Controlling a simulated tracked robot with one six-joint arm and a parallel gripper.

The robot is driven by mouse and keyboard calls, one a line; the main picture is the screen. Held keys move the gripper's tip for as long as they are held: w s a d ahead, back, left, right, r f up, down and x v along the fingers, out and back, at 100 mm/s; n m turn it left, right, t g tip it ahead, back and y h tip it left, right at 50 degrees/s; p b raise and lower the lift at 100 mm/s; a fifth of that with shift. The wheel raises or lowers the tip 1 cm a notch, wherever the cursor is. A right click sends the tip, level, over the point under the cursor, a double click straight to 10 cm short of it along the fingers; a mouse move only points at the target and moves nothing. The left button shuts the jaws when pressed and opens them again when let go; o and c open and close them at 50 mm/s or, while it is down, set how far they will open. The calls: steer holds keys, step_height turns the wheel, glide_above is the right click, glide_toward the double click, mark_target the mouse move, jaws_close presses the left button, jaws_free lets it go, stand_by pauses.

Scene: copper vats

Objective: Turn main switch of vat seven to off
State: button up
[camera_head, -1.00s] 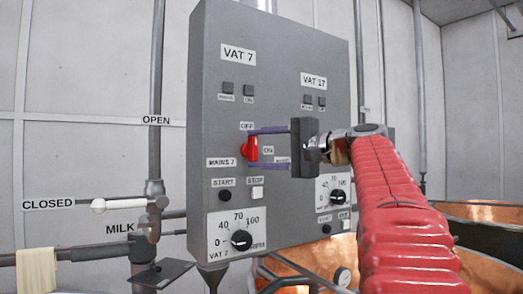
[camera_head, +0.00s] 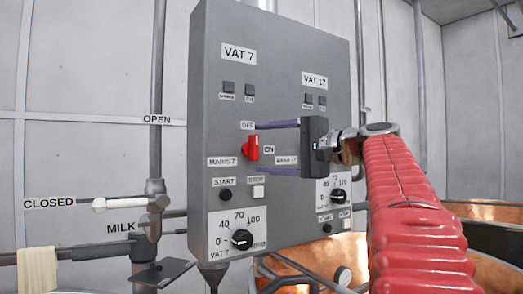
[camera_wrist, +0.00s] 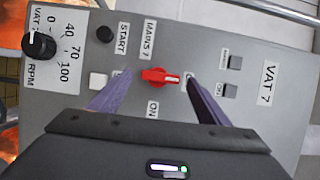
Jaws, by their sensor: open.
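My gripper (camera_head: 258,149) is open and empty, one purple finger above the switch's height and one below. It stands in front of the panel, apparently clear of the switch. The finger partly hides the OFF label in the wrist view.
The grey panel (camera_head: 209,100) also carries START (camera_head: 225,195) and STOP (camera_head: 258,191) buttons, a vat seven dial (camera_head: 242,239) and vat 17 controls. Pipes and a lever (camera_head: 115,203) are at left. Copper vats (camera_head: 487,211) stand behind my arm at right.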

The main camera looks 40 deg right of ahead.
steer(key=v, duration=1.1)
steer(key=shift+s, duration=0.25)
steer(key=shift+f, duration=0.1)
steer(key=w+a+f+g+h, duration=0.1)
steer(key=w+a+f+g, duration=0.15)
steer(key=f, duration=0.45)
steer(key=w+a+f+g, duration=0.1)
steer(key=w+a+f, duration=0.25)
steer(key=f, duration=0.25)
steer(key=s+a+f+n+g+h, duration=0.1)
steer(key=a+f+n+g+h, duration=0.15)
steer(key=a+f, duration=0.45)
steer(key=s+a+f+n+g+h, duration=0.1)
steer(key=a+f+n+g, duration=0.15)
steer(key=f, duration=0.85)
steer(key=s+a+f+n+g, duration=0.1)
steer(key=s+a+f+n, duration=0.3)
steer(key=f, duration=0.5)
steer(key=s+a+f+n+g+h, duration=0.1)
steer(key=s+a+f+n+g, duration=0.1)
steer(key=s+a+f+n, duration=0.3)
steer(key=s+a+f, duration=0.4)
steer(key=a+f, duration=0.1)
steer(key=shift+a, duration=0.2)
steer(key=shift+s+f, duration=0.1)
steer(key=shift+c, duration=0.4)
